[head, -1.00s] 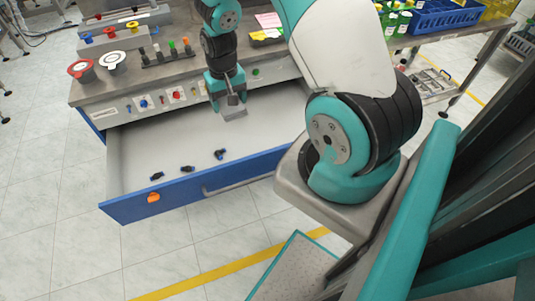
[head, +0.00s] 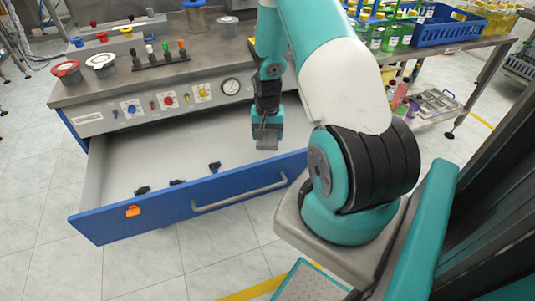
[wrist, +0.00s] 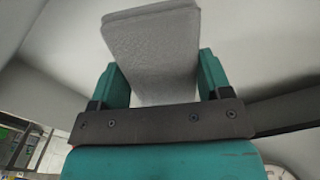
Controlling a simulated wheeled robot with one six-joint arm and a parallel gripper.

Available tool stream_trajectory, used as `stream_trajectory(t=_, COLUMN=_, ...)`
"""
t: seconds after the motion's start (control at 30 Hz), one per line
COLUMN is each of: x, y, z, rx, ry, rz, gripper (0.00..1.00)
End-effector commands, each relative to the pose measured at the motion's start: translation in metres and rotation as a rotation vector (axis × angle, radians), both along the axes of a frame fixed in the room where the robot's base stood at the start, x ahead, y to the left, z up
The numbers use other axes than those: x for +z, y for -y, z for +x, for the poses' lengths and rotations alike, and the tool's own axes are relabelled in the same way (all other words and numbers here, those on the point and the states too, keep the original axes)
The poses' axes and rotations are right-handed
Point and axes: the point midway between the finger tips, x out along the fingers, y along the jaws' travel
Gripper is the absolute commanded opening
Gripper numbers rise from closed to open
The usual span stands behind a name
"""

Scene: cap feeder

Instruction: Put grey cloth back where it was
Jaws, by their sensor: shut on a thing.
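The grey cloth (wrist: 153,50) is a folded, flat, pale grey block between the two teal fingers of my gripper (wrist: 160,78) in the wrist view. In the head view my gripper (head: 267,127) points down with the cloth (head: 268,142) at its tips, over the right part of the open drawer (head: 195,224). The drawer has a blue front and a pale inside. Whether the cloth touches the drawer floor cannot be told.
Small dark parts (head: 177,182) lie in the drawer near its front. An orange tag (head: 133,211) and a handle (head: 240,195) are on the drawer front. A blue crate (head: 448,30) and bottles stand at the right.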

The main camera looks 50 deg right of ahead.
Motion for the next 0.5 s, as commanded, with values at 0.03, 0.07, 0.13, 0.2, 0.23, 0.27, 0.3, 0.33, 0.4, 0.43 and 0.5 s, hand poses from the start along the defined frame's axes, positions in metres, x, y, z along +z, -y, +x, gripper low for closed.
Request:
stream_trajectory(t=0.03, x=-0.015, y=0.0, z=0.0, rx=0.0, ry=-0.003, rz=0.002, gripper=0.46)
stream_trajectory(t=0.07, x=-0.021, y=0.0, z=0.0, rx=0.001, ry=-0.003, rz=0.002, gripper=0.46)
stream_trajectory(t=0.13, x=-0.032, y=0.0, z=0.0, rx=0.001, ry=-0.001, rz=0.001, gripper=0.46)
stream_trajectory(t=0.2, x=-0.04, y=0.0, z=0.0, rx=0.001, ry=0.0, rz=0.0, gripper=0.46)
stream_trajectory(t=0.23, x=-0.042, y=0.0, z=0.001, rx=0.001, ry=0.0, rz=0.0, gripper=0.46)
stream_trajectory(t=0.27, x=-0.044, y=0.0, z=0.001, rx=0.001, ry=0.0, rz=0.0, gripper=0.46)
stream_trajectory(t=0.3, x=-0.046, y=0.0, z=0.0, rx=0.001, ry=0.0, rz=0.0, gripper=0.46)
stream_trajectory(t=0.33, x=-0.048, y=0.0, z=0.0, rx=0.001, ry=0.0, rz=0.0, gripper=0.46)
stream_trajectory(t=0.4, x=-0.055, y=0.0, z=0.0, rx=0.001, ry=0.0, rz=0.0, gripper=0.46)
stream_trajectory(t=0.43, x=-0.059, y=0.0, z=0.0, rx=0.001, ry=-0.001, rz=0.001, gripper=0.46)
stream_trajectory(t=0.5, x=-0.07, y=0.0, z=0.0, rx=0.001, ry=-0.001, rz=0.001, gripper=0.46)
